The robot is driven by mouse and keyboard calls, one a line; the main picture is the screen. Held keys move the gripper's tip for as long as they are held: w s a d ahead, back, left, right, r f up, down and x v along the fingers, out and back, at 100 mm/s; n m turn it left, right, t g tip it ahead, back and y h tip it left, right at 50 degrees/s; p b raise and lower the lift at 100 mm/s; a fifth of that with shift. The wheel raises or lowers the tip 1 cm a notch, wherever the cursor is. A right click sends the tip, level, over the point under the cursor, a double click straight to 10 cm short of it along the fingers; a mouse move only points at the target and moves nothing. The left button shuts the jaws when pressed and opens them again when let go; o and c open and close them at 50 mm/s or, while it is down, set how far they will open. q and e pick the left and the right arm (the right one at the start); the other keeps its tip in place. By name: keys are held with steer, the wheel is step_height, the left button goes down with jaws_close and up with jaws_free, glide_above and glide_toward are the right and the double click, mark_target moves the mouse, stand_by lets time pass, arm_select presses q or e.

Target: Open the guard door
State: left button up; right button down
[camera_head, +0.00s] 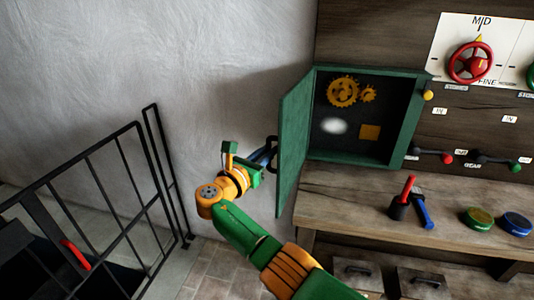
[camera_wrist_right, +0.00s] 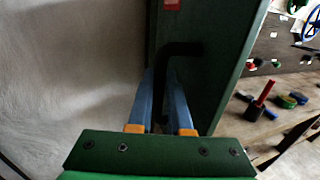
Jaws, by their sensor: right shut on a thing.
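The green guard door (camera_head: 292,145) stands swung open to the left of its green cabinet (camera_head: 402,125), seen nearly edge-on. Yellow gears (camera_head: 343,91) show inside the cabinet. The door's black handle (camera_head: 274,155) is on its outer face near the free edge; it also shows in the right wrist view (camera_wrist_right: 181,48). My right gripper (camera_head: 266,156) is at the handle, its blue fingers (camera_wrist_right: 162,95) on either side of the handle bar and shut on it. My left gripper is in neither view.
A black railing (camera_head: 130,200) stands at the left. Wall and floor between railing and door are clear.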

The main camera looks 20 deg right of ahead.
steer(key=c, duration=1.2)
jaws_free()
steer(key=shift+o, duration=0.4)
steer(key=shift+w+d+f, duration=0.1)
steer(key=shift+d+f, duration=0.05)
steer(key=v, duration=0.7)
steer(key=shift+b, duration=0.3)
steer(key=shift+f, duration=0.15)
